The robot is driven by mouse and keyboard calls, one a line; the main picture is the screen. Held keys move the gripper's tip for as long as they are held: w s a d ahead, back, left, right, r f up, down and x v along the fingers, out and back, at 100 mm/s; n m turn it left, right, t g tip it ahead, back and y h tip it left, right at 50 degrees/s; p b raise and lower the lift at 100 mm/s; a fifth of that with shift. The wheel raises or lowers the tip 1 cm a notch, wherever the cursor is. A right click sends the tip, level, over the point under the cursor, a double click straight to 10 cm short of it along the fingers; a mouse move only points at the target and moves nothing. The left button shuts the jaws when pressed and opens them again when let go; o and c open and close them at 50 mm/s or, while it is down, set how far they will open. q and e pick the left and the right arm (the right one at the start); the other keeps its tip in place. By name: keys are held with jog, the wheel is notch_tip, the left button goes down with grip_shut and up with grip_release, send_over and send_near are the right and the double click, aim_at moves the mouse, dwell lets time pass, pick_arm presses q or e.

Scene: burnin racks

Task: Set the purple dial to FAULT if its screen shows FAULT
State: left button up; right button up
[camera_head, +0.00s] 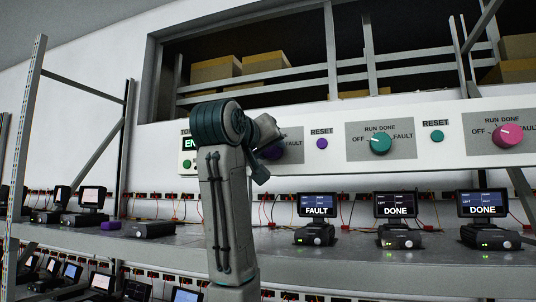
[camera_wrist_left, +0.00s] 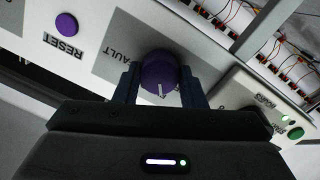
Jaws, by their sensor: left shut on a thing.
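The purple dial (camera_wrist_left: 158,72) sits between the two fingers of my left gripper (camera_wrist_left: 160,84) in the left wrist view, and the fingers are shut on its sides. Its white pointer mark faces the gripper body. The word FAULT is printed on the grey plate (camera_wrist_left: 108,62) beside it. In the head view the purple dial (camera_head: 272,152) is mostly hidden behind my left gripper (camera_head: 264,148), and its other labels are covered. A screen reading FAULT (camera_head: 317,205) stands on the shelf below, right of my arm. My right gripper is not in view.
A purple RESET button (camera_head: 322,143) is right of the dial. A teal dial (camera_head: 381,143) and a pink dial (camera_head: 509,134) are farther right on the panel. Two screens reading DONE (camera_head: 395,204) (camera_head: 482,203) stand on the shelf. A timer box (camera_head: 188,160) is left of my arm.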

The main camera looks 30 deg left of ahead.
pick_arm(q)
jog(key=m+b, duration=0.1)
jog(key=m, duration=0.4)
jog(key=shift+d+m+g+b, duration=0.1)
jog(key=shift+m+g+b, duration=0.2)
jog(key=shift+b, duration=0.05)
dwell(0.5)
jog(key=o, duration=1)
